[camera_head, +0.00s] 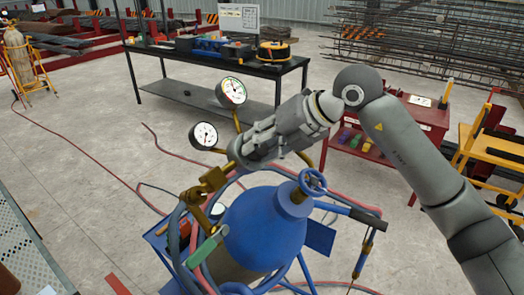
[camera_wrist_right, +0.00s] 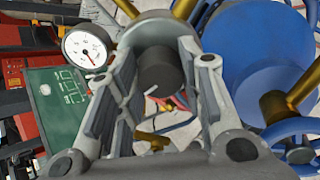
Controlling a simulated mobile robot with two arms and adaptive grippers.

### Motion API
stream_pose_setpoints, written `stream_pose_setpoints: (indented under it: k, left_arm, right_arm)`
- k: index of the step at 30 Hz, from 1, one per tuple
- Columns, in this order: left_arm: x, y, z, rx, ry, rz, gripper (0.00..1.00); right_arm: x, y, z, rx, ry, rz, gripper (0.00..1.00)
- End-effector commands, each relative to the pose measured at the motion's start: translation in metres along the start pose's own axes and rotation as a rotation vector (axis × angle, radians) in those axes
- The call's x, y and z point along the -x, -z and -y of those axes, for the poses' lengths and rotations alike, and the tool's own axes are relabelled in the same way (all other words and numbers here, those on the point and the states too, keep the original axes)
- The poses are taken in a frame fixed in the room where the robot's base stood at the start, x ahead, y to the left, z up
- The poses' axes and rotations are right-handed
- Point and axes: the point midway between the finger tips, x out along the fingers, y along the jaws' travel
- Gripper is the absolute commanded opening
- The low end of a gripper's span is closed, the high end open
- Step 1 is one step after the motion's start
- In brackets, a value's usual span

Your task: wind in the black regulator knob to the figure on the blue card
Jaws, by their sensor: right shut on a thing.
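The black regulator knob (camera_wrist_right: 160,75) sits between the fingers of my right gripper (camera_wrist_right: 158,100) in the right wrist view, on the end of a grey round body. My right gripper (camera_head: 248,155) reaches in from the right in the head view, is shut on the knob and hides it there. Two round white gauges, an upper one (camera_head: 231,92) and a lower one (camera_head: 205,135), stand by the gripper. One gauge (camera_wrist_right: 87,48) shows in the wrist view with a red needle; its figures are too small to read. I cannot make out a blue card with a figure. My left gripper is out of view.
A blue cylinder (camera_head: 262,235) with a blue handwheel (camera_head: 312,181) stands close below my gripper, with hoses looped around it. A black workbench (camera_head: 205,62) stands behind, a red cart (camera_head: 400,125) at the right. Red hoses cross the floor at the left.

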Motion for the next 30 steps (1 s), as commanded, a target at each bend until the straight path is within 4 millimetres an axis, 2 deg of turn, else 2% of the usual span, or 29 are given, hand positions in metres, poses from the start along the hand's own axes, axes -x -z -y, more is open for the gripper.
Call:
stream_pose_setpoints:
  k: [6,18,30]
  left_arm:
    - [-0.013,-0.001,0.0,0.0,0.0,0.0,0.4]
    - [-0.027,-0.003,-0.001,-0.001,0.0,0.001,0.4]
    - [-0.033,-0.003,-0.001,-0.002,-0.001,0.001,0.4]
  right_arm:
    - [-0.001,0.0,0.002,-0.204,-0.017,0.002,0.11]
    - [-0.001,0.001,0.003,-0.545,-0.048,0.001,0.11]
    - [0.0,0.001,0.003,-0.725,-0.063,0.002,0.11]
